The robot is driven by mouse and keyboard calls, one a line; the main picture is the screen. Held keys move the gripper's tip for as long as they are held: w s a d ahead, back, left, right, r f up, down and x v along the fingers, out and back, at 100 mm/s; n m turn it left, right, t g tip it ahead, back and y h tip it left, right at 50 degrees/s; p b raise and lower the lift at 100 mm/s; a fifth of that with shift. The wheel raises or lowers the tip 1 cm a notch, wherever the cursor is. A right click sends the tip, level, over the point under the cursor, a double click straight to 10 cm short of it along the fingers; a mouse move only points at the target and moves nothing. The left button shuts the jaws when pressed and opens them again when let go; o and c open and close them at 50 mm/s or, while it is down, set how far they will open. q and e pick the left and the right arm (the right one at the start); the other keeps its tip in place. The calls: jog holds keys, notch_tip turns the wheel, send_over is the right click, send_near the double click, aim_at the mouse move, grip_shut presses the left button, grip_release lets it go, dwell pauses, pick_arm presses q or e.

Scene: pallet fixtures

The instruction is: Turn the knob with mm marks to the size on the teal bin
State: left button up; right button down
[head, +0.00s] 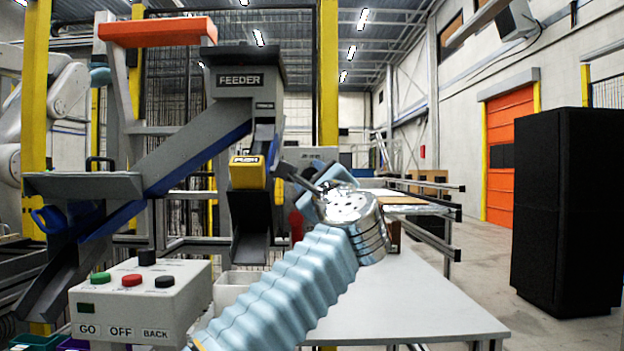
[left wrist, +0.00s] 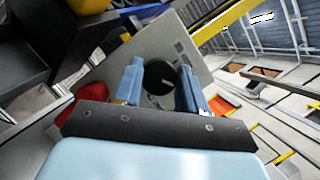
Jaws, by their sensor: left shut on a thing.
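My left gripper (head: 312,188) is at a grey panel to the right of the feeder in the head view. In the left wrist view its two blue fingers (left wrist: 160,90) are on either side of a round black knob (left wrist: 158,78) with a pale pointer line, shut on it. The knob stands on a grey plate (left wrist: 195,45) with small dark marks, too small to read. My right gripper is out of view.
A control box (head: 185,290) with GO, OFF and BACK buttons and a black top knob stands at front left. The feeder (head: 248,80) and its chutes rise behind. A pale table (head: 420,300) is bare at front right. A red part (left wrist: 82,100) lies close beside the gripper.

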pick_arm(q)
jog(key=o, duration=1.1)
jog(key=shift+c, duration=0.2)
jog(key=shift+s+f+b, duration=0.2)
jog(key=shift+s+b, duration=0.05)
jog(key=shift+b, duration=0.05)
jog(key=b+v, duration=0.6)
jog(key=v, duration=0.7)
jog(key=shift+s+d+r, duration=0.1)
jog(key=shift+d, duration=0.05)
